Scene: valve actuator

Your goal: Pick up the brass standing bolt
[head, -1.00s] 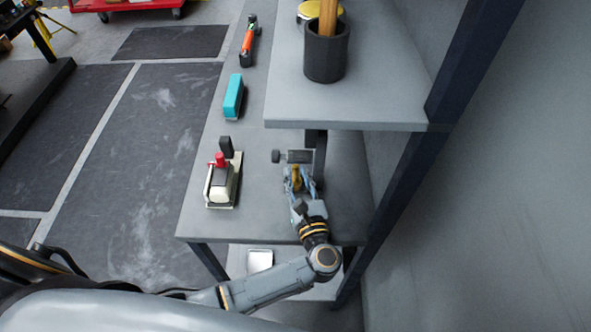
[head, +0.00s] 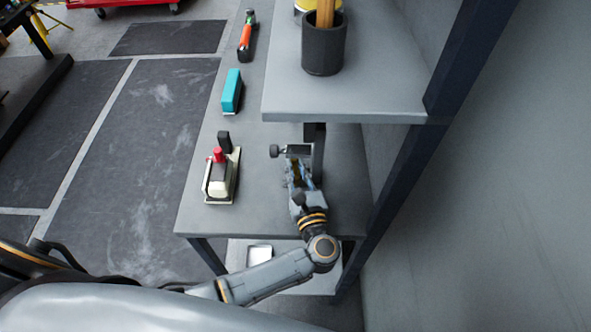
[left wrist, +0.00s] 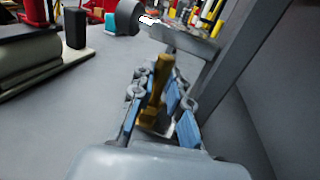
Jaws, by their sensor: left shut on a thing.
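The brass standing bolt (left wrist: 158,85) stands roughly upright between the two blue-padded fingers of my left gripper (left wrist: 152,108) in the left wrist view. The gripper is shut on it, and the fingers hide parts of its sides and its lower end. In the head view the left gripper (head: 298,174) is over the lower shelf near its right side, and the bolt shows only as a small dark brass patch between the fingers. My right gripper is in neither view.
A grey piece with a dark round knob (head: 275,151) lies just beyond the gripper. A cream device with a red knob (head: 219,180) and a teal block (head: 232,91) stand to the left. The upper shelf (head: 360,105) holds a dark cup (head: 323,52). A dark post (head: 375,180) rises at right.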

